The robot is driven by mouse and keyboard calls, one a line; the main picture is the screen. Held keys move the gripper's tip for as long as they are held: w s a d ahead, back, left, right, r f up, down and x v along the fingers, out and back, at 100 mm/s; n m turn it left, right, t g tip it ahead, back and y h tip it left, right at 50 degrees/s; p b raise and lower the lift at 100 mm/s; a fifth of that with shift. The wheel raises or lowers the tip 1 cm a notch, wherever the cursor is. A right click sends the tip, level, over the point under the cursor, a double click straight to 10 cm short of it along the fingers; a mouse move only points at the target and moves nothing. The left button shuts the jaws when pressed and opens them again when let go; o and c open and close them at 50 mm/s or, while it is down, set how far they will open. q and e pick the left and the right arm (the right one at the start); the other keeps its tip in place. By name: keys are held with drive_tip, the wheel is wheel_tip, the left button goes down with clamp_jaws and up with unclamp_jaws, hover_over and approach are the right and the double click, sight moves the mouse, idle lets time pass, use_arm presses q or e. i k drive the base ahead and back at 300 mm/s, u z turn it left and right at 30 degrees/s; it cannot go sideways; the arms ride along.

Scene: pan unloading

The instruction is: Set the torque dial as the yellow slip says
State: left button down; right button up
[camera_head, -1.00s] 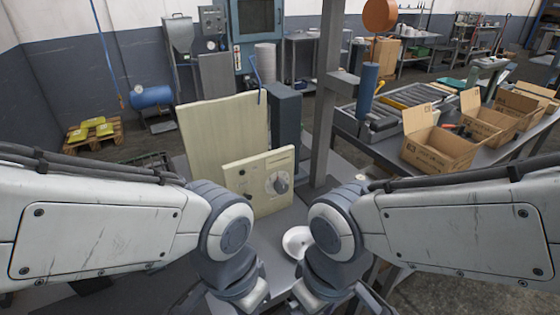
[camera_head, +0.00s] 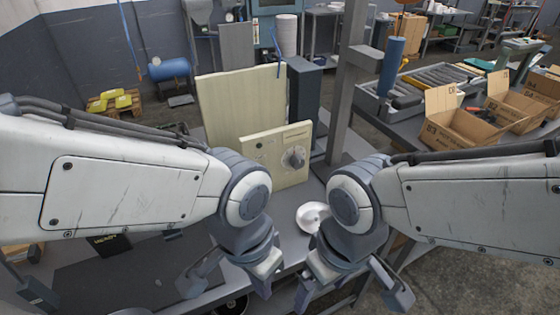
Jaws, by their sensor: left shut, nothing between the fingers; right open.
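The torque dial (camera_head: 293,158), a grey knob on a pale round scale, sits on the front of a cream panel (camera_head: 262,150) that stands on the grey table. The scale marks are too small to read. I cannot make out a yellow slip. My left gripper (camera_head: 228,284) is shut and empty, low in front of the panel and left of the dial. My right gripper (camera_head: 350,292) is open and empty, low in front and right of the dial. Both grippers are apart from the panel and the dial.
A white dish (camera_head: 312,217) lies between my arms, near the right wrist. A tall cream board (camera_head: 235,97) and a grey post (camera_head: 347,95) stand behind. A black item with yellow lettering (camera_head: 108,243) lies at the left. Cardboard boxes (camera_head: 459,128) stand on the right bench.

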sight(296, 162)
drive_tip(key=u, duration=1.4)
drive_tip(key=k, duration=0.85)
drive_tip(key=z, duration=1.55)
drive_tip(key=i, duration=0.55)
